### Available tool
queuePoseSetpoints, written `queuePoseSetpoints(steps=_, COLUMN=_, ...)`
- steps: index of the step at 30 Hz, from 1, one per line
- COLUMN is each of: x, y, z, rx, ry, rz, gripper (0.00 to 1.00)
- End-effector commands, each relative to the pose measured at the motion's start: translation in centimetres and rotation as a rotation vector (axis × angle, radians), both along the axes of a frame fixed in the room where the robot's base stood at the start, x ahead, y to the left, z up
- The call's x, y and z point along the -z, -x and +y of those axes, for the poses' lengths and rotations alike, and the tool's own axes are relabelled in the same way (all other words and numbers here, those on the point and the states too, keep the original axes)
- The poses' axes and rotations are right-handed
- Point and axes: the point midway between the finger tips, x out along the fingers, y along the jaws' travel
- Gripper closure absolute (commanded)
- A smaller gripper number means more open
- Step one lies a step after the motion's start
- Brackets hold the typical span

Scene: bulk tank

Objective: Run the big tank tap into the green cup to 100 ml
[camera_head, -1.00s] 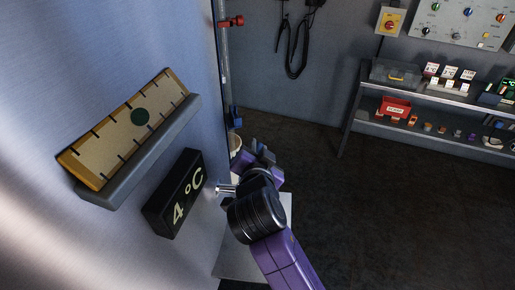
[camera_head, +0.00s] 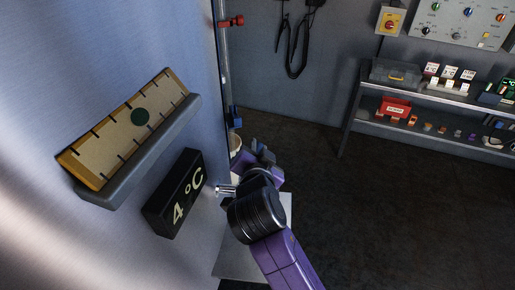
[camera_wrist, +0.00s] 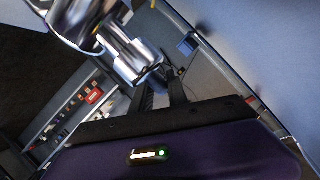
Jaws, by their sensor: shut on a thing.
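The big tank (camera_head: 120,45) is a tall brushed-metal wall filling the left of the head view. A short shiny metal stub (camera_head: 226,190) sticks out of it beside my wrist. In the wrist view the shiny metal tap (camera_wrist: 128,52) is close in front of my gripper (camera_wrist: 160,88). My gripper also shows from behind in the head view (camera_head: 262,153), close to the tank's side. Its dark fingers are shut at the tap's metal end; the gripped part is mostly hidden. I cannot make out the green cup in either view.
A pale round container (camera_head: 235,144) is partly hidden behind my gripper. A yellow gauge board (camera_head: 115,140) and a black 4 °C display (camera_head: 172,200) jut from the tank. A shelf with a red bin (camera_head: 394,107) stands at the back right. Dark floor between is clear.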

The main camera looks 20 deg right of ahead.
Motion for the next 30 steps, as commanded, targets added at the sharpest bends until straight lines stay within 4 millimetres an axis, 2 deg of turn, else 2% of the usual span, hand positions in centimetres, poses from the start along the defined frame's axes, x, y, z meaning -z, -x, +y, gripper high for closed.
queuePoseSetpoints(steps=16, x=0.0, y=0.0, z=0.1, rx=-0.011, ry=0.000, rz=0.002, gripper=1.00)
queuePoseSetpoints(steps=30, x=0.0, y=-1.3, z=1.7, rx=-0.248, ry=-0.001, rz=0.003, gripper=1.00)
